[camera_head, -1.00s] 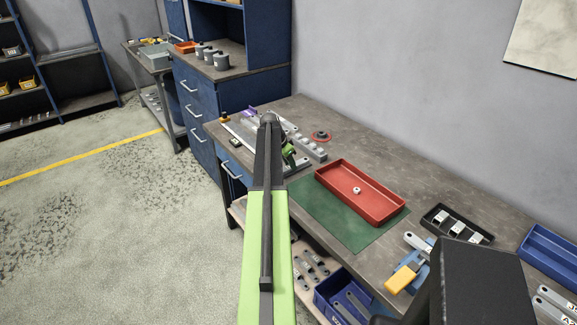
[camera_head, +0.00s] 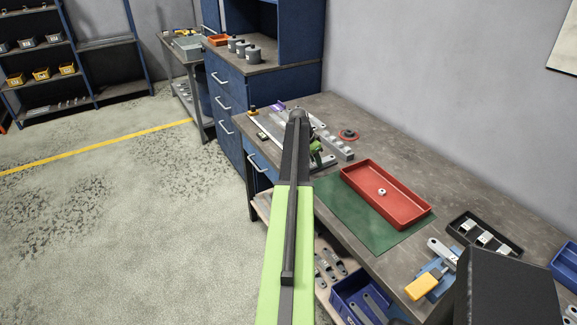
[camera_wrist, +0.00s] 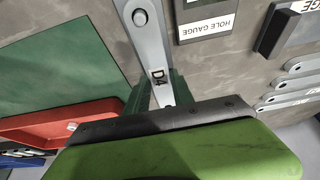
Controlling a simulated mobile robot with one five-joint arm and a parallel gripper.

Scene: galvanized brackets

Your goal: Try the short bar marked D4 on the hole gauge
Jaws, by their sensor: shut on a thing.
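The short bar marked D4 (camera_wrist: 150,48) is grey metal with a black-on-white label. In the wrist view it points away from my gripper (camera_wrist: 160,98), which is shut on its near end. A round pin or hole (camera_wrist: 140,17) shows near the bar's far end; I cannot tell whether the bar sits on a pin. The HOLE GAUGE label (camera_wrist: 207,28) lies on the bench just right of the bar. In the head view my gripper (camera_head: 317,157) is mostly behind my arm, over the bench's far left part.
A red tray (camera_head: 354,193) holding a small white piece stands on a green mat (camera_head: 340,212). A black tray (camera_head: 453,232) and a blue fixture with a yellow handle (camera_head: 421,286) stand nearer right. Several grey bars (camera_wrist: 285,100) lie right.

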